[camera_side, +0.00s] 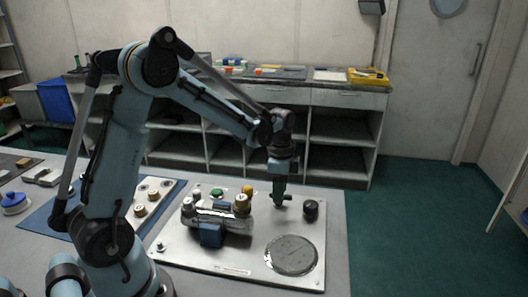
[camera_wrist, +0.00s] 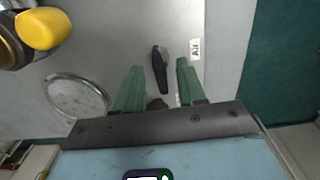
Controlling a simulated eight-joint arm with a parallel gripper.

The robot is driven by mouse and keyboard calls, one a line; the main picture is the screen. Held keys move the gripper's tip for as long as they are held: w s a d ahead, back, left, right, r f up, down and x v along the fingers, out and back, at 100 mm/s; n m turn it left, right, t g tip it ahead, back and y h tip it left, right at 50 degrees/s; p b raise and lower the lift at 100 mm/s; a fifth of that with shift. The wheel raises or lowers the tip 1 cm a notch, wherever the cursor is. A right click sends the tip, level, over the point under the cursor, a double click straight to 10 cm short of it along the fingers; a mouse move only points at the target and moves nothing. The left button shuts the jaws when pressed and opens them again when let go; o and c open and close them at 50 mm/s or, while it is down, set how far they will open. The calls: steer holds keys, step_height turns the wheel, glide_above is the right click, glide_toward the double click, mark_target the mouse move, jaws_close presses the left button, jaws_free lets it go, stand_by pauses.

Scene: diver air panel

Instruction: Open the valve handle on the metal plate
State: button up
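The metal plate (camera_side: 245,258) lies on the table; it also shows in the wrist view (camera_wrist: 110,45). A small black valve handle (camera_wrist: 159,70) sits on it beside an "Air" label (camera_wrist: 195,49). My gripper (camera_side: 279,203) points down over the right part of the plate. In the wrist view my gripper's green fingers (camera_wrist: 160,66) are apart, with the handle between them and a gap showing on both sides. I cannot tell the exact height of the fingertips. In the side view the handle is mostly hidden by the fingers.
A brass and metal valve block (camera_side: 215,215) with a yellow knob (camera_wrist: 42,28) stands to the left. A round disc (camera_side: 291,255) lies nearer the front. A shelf unit (camera_side: 335,130) stands behind.

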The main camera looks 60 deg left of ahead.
jaws_close()
steer(key=shift+n, duration=0.3)
steer(key=n, duration=0.3)
steer(key=shift+n, duration=0.3)
steer(key=n, duration=0.3)
steer(key=shift+n, duration=0.3)
steer(key=n, duration=0.4)
steer(key=shift+a+n, duration=0.1)
steer(key=shift+n, duration=2.1)
